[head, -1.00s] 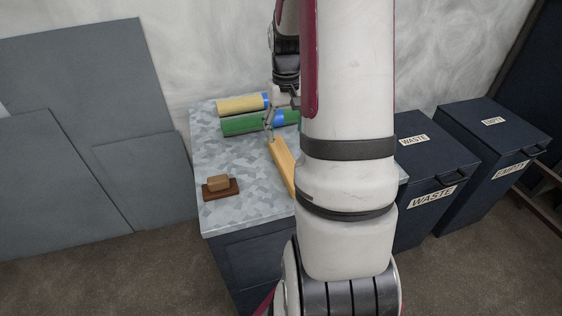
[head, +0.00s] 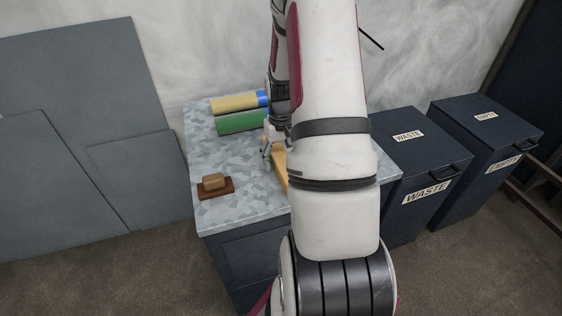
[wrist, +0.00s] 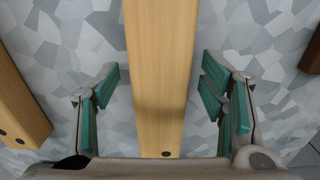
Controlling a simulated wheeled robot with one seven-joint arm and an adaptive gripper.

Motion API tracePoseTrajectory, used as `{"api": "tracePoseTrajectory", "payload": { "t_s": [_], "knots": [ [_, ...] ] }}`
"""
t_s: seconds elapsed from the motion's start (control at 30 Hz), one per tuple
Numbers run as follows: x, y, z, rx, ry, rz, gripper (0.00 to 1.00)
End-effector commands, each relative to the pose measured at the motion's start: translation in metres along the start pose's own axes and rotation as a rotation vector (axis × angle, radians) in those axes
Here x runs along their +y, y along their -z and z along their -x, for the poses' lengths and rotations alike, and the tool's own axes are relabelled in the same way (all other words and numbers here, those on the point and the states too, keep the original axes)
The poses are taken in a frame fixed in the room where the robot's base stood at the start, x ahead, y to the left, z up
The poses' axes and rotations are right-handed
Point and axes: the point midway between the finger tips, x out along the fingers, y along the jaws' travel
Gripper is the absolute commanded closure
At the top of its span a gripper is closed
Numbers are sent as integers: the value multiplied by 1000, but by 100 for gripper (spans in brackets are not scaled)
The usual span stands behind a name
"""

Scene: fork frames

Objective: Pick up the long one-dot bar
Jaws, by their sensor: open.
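In the wrist view a long, pale wooden bar (wrist: 160,70) with one dark dot near its lower end runs up the middle. My gripper (wrist: 158,82) is open, with one green-padded finger on each side of this bar and a clear gap on both sides. I cannot tell how far the fingertips are above the table. A second wooden bar (wrist: 18,100) with two dots lies to the left, partly out of frame. In the head view my gripper (head: 266,148) is over the table beside a visible piece of bar (head: 280,166); my arm hides the rest.
A waste bin (head: 415,165) and an empties bin (head: 490,140) stand to the right.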

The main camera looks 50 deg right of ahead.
Motion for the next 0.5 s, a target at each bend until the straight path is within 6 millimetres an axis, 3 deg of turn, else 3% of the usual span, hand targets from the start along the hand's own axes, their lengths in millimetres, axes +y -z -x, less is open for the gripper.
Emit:
{"api": "tracePoseTrajectory", "payload": {
  "t_s": [0.17,0.27,0.43,0.5],
  "knots": [
    [0,0,0,0,0,0,35],
    [0,0,0,0,0,0,53],
    [0,0,0,0,0,0,92],
    [0,0,0,0,0,0,94]
  ]
}}
